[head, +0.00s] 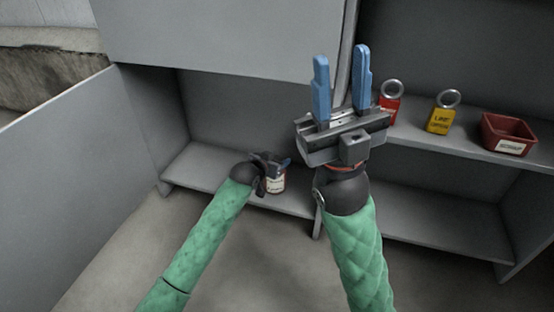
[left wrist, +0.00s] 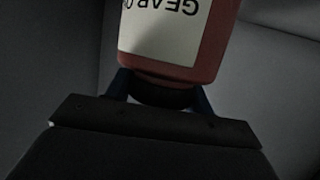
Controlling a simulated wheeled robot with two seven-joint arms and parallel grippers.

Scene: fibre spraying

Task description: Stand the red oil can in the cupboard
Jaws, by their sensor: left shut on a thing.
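The red oil can (head: 276,184) has a white label and shows low in the cupboard's left bay, over the front part of the bottom shelf. My left gripper (head: 272,163) is shut on its dark top. In the left wrist view the can's red body (left wrist: 211,60) and its label, reading "GEAR O…" upside down, show beyond the blue fingers. The can looks about upright; I cannot tell whether its base touches the shelf. The grey cupboard (head: 210,110) stands open. My right gripper (head: 341,82) is open and empty, raised before the cupboard's divider.
On the right bay's shelf stand a red padlock-like tag (head: 389,108), a yellow tag (head: 439,121) and a dark red bin (head: 509,133). An open door panel (head: 70,190) is at the left. The bottom shelf (head: 205,168) left of the can is bare.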

